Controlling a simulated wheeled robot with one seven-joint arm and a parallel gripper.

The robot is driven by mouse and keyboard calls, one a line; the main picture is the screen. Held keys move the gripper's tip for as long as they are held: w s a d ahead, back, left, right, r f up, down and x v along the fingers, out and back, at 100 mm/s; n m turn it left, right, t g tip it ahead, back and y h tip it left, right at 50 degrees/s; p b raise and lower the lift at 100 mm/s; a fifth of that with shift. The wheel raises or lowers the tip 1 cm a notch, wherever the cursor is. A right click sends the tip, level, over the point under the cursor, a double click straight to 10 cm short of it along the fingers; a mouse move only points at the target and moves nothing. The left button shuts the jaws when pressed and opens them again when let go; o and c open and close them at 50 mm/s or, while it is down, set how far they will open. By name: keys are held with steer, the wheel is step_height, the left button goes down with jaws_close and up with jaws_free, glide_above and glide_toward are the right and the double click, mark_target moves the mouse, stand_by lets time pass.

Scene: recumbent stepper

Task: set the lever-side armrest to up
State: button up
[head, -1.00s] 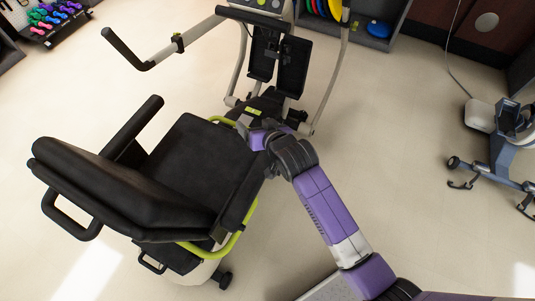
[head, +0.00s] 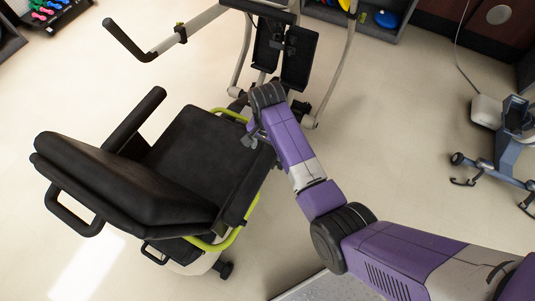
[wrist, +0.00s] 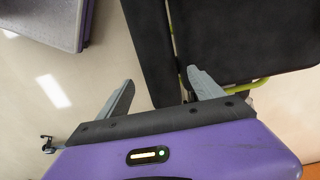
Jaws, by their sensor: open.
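The stepper's black seat (head: 190,145) has two long black armrests. The far armrest (head: 135,118) slants along the seat's left side. The near armrest (head: 246,188) lies low along the side facing me, beside the yellow-green bar (head: 235,238). I cannot tell for sure which side carries the lever. My gripper (head: 250,138) is at the front end of the near armrest. In the wrist view, my open gripper (wrist: 161,79) has one finger on each side of this armrest's end (wrist: 150,45). I cannot tell whether they touch. My wrist partly hides that end in the head view.
The black backrest (head: 120,180) stands at the left. The stepper's handle (head: 128,42) and pedals (head: 283,50) are ahead of the seat. A blue-grey wheeled stand (head: 505,150) is at the right.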

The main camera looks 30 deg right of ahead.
mark_target(267, 153)
steer(key=shift+f, duration=2.6)
jaws_close()
